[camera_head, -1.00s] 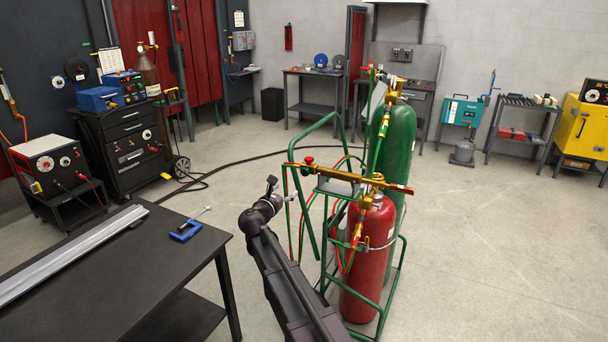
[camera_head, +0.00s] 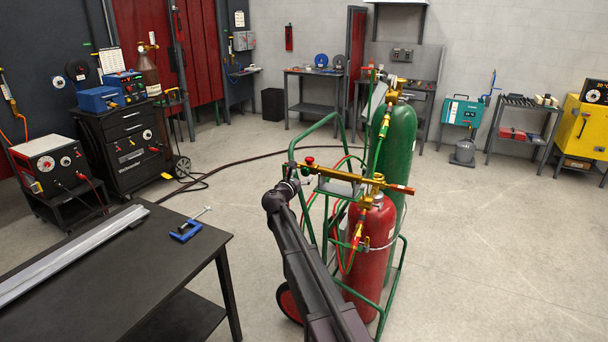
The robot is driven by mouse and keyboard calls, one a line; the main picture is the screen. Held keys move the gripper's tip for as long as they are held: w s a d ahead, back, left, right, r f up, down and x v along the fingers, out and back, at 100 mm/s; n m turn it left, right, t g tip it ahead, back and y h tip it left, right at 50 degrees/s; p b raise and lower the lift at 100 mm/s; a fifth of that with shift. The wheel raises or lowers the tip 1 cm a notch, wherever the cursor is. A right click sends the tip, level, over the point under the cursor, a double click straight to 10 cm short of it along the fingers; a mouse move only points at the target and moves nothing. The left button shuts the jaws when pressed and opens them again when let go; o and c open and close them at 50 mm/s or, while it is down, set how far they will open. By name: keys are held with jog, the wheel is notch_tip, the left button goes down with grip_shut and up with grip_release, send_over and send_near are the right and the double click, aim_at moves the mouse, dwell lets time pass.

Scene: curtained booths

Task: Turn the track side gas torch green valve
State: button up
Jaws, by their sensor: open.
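The brass gas torch (camera_head: 355,176) lies across the top of the green cylinder cart (camera_head: 402,262), with an orange tip at the right. A red valve knob (camera_head: 309,161) stands up near its left end. A small green part (camera_head: 305,170) shows just below the red knob; at this size I cannot tell its shape or how far it is turned. My gripper (camera_head: 305,182) is at the end of my dark arm, just below the torch's left end. It is small and partly hidden by my wrist, open, with nothing seen in it. I cannot tell whether it touches the torch.
A red cylinder (camera_head: 369,250) and a taller green cylinder (camera_head: 399,150) stand in the cart, with red and green hoses hanging around them. A dark workbench (camera_head: 180,262) with a blue clamp (camera_head: 187,231) is at the left. Floor to the cart's right is clear.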

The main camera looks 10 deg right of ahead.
jog(key=shift+x, duration=1.2)
jog(key=c, duration=1.2)
